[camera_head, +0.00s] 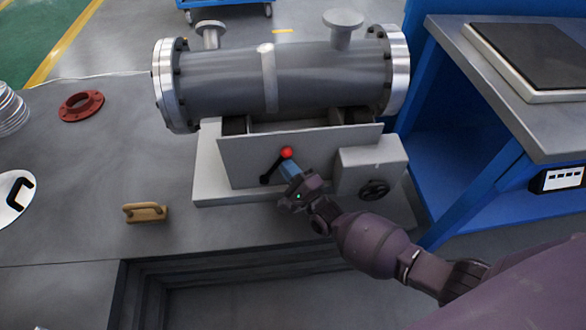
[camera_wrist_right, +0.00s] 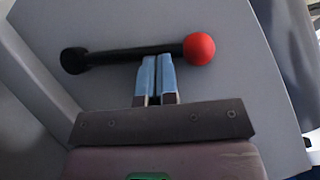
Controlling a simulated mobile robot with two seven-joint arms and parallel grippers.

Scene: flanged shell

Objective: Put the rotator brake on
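The rotator brake shows as a black lever with a red ball knob (camera_head: 287,153) on the front plate of the grey stand (camera_head: 234,160). The bar slants from the knob down-left to a black pivot end (camera_head: 265,180). In the right wrist view the black bar (camera_wrist_right: 125,52) runs across, with its red knob (camera_wrist_right: 199,48) at right. My right gripper (camera_head: 290,168) is at the lever, just below the knob. Its blue fingers (camera_wrist_right: 156,60) are close together, tips against or just by the bar, with nothing seen between them. My left gripper is out of view.
A grey flanged shell (camera_head: 325,75) lies on the stand. A grey box with a black handwheel (camera_head: 373,190) is right of my right gripper. A blue bench (camera_head: 480,150) stands at right.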

